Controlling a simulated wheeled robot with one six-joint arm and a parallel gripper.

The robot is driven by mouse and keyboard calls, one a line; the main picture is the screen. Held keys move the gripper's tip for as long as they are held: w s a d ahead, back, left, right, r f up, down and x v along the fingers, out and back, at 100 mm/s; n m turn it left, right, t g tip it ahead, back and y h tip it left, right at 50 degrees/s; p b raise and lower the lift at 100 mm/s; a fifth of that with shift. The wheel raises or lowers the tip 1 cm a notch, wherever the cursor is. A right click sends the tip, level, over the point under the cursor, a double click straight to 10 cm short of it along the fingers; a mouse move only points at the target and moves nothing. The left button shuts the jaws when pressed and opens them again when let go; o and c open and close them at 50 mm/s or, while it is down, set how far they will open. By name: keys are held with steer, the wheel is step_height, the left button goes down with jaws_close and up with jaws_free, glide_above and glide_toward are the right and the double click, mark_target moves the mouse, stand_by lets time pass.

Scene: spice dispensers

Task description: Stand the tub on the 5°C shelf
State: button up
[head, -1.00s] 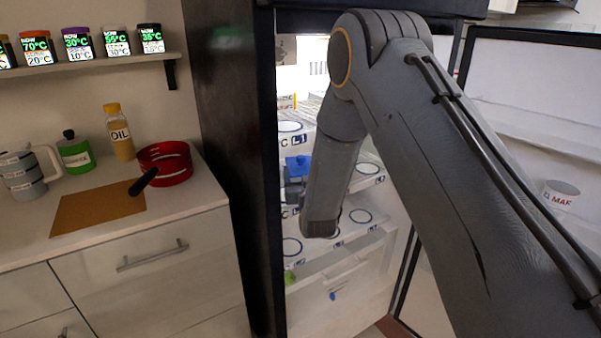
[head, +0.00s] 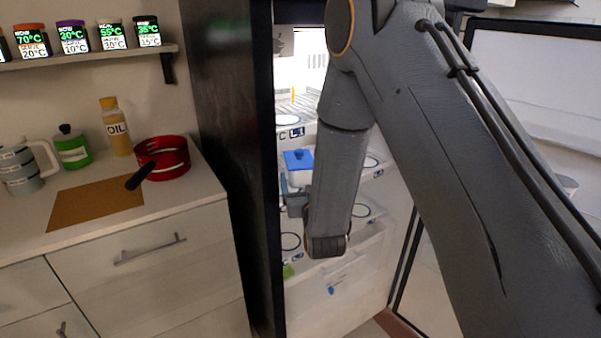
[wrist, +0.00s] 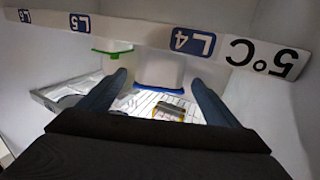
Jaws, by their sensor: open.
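A white tub with a blue lid (head: 298,160) stands upright on a fridge shelf in the head view. The upside-down wrist view shows the blue-lidded tub (wrist: 158,72) behind the shelf edge strip (wrist: 190,39), which reads L4 and 5°C. My gripper (wrist: 160,78) is open, one finger on each side of the tub in that picture. Gaps show between the fingers and the tub. In the head view my gripper (head: 296,203) is just below and in front of the tub, mostly hidden by my arm.
A green-lidded container (wrist: 113,50) is beside the tub in the wrist view. A wire rack (wrist: 160,105) shows deeper in. The fridge's dark side panel (head: 235,150) is close to the left. The open door (head: 530,100) is on the right. A shelf marked L1 (head: 297,133) lies above.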

steer(key=s, duration=0.1)
steer(key=s+d, duration=0.1)
steer(key=s, duration=0.1)
steer(key=shift+d+g, duration=0.25)
steer(key=shift+g, duration=0.05)
steer(key=s+d+f+m+g+h, duration=0.1)
steer(key=s+d+g, duration=0.3)
steer(key=d, duration=0.3)
steer(key=s+d+f+m+g+h, duration=0.15)
steer(key=s+d+g, duration=0.25)
steer(key=d, duration=0.4)
steer(key=s+d+r+g, duration=0.1)
steer(key=s+d+g, duration=0.2)
steer(key=s, duration=0.5)
steer(key=s+d+r+m+g, duration=0.1)
steer(key=s+d+g, duration=0.2)
steer(key=s, duration=0.5)
steer(key=s+d+r+g, duration=0.1)
steer(key=s+d+g, duration=0.2)
steer(key=s, duration=0.6)
steer(key=shift+h, duration=0.45)
steer(key=shift+a+r, duration=0.1)
